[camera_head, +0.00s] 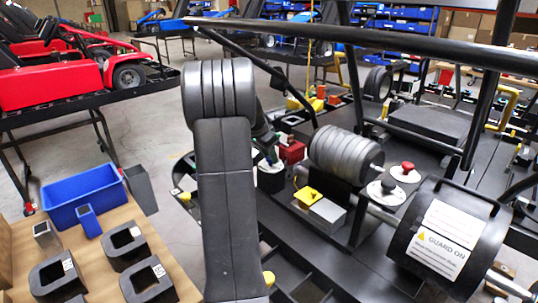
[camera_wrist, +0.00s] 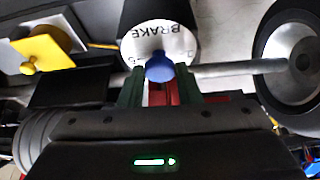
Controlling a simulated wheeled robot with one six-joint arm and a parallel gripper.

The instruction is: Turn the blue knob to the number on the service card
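The blue knob (camera_wrist: 160,67) sits on a white dial face marked BRAKE, on the end of a dark cylindrical housing (camera_wrist: 160,12), in the wrist view. Some dial marks show at its edge, but the numbers are not readable. My gripper (camera_wrist: 160,80) has its two dark green fingers apart on either side of the knob's near edge. I cannot tell whether they touch it. In the head view my gripper (camera_head: 272,156) is small and partly behind my arm, above a black housing with a pale top (camera_head: 270,172); the knob is hidden there. I cannot identify a service card.
A red block (camera_head: 291,151) stands close beside the housing. Nearby are a grey ribbed cylinder (camera_head: 340,155), a yellow-topped box (camera_head: 308,195), red and black mushroom buttons (camera_head: 407,168) and a GUARD ON drum (camera_head: 415,225). A frame bar (camera_head: 400,45) crosses above.

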